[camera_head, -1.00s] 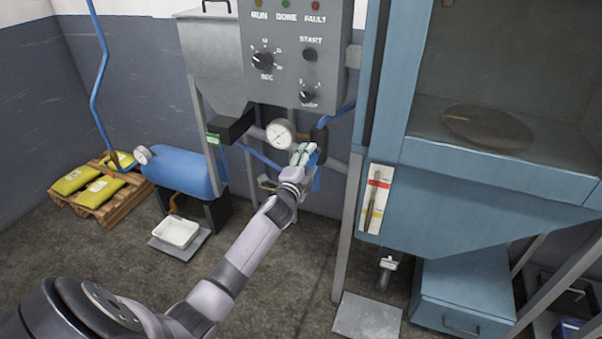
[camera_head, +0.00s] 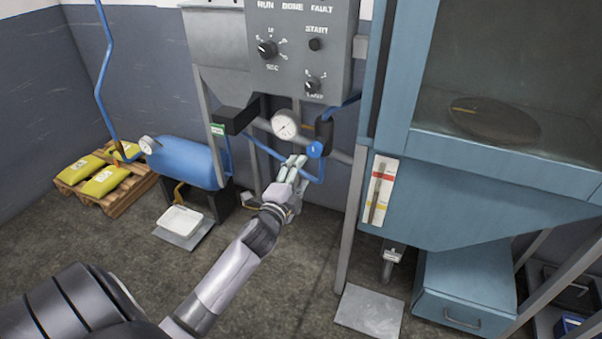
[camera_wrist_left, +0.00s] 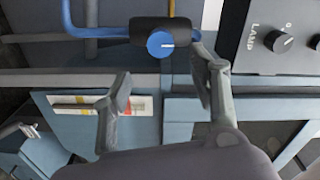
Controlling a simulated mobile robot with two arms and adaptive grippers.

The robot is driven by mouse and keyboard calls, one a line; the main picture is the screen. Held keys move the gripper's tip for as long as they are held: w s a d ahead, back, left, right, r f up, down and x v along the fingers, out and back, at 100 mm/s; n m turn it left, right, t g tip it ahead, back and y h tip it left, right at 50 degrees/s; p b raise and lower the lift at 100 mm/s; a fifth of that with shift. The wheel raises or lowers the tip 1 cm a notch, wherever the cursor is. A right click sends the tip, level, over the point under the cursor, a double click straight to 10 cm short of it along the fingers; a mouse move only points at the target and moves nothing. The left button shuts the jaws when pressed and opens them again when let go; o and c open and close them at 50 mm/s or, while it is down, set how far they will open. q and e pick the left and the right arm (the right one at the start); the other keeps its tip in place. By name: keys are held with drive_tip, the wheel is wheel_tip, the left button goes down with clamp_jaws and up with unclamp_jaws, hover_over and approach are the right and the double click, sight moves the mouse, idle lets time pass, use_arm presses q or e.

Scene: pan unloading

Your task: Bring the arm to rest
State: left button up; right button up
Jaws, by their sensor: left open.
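My left gripper (camera_head: 293,170) is in the middle of the head view, in front of the frame below the control panel. Its two fingers stand apart with nothing between them. In the left wrist view, the open fingers (camera_wrist_left: 163,95) show with a blue round knob (camera_wrist_left: 160,44) on a black body beyond them. The same blue knob (camera_head: 315,149) shows just above and right of the fingertips in the head view, apart from them. My right gripper is not in view.
A grey control panel (camera_head: 335,45) and a round gauge (camera_head: 285,124) stand above the gripper. A blue cabinet (camera_head: 470,205) with a window is on the right. A blue tank (camera_head: 185,163), a white tray (camera_head: 180,219) and a pallet with yellow bags (camera_head: 105,180) are on the left. Open floor lies in front.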

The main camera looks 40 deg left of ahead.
use_arm(q)
drive_tip(key=s+d+f+n+g+h, duration=0.1)
drive_tip(key=s+d+f+n+g, duration=0.3)
drive_tip(key=f, duration=0.8)
drive_tip(key=s+d+f+m+g+h, duration=0.1)
drive_tip(key=s+f, duration=0.4)
drive_tip(key=f, duration=0.7)
drive_tip(key=s+d+f+n+g+h, duration=0.1)
drive_tip(key=s+d+f+n+g, duration=0.3)
drive_tip(key=f, duration=0.9)
drive_tip(key=s+d+f+n+g, duration=0.1)
drive_tip(key=s+f, duration=0.5)
drive_tip(key=s, duration=0.6)
drive_tip(key=s+d+f+n+g+h, duration=0.1)
drive_tip(key=s+d+f+g, duration=0.3)
drive_tip(key=s, duration=0.8)
drive_tip(key=s+d+f+n+g, duration=0.1)
drive_tip(key=s+d+f+g, duration=0.1)
drive_tip(key=s+f, duration=0.7)
drive_tip(key=s, duration=0.4)
drive_tip(key=shift+d, duration=0.3)
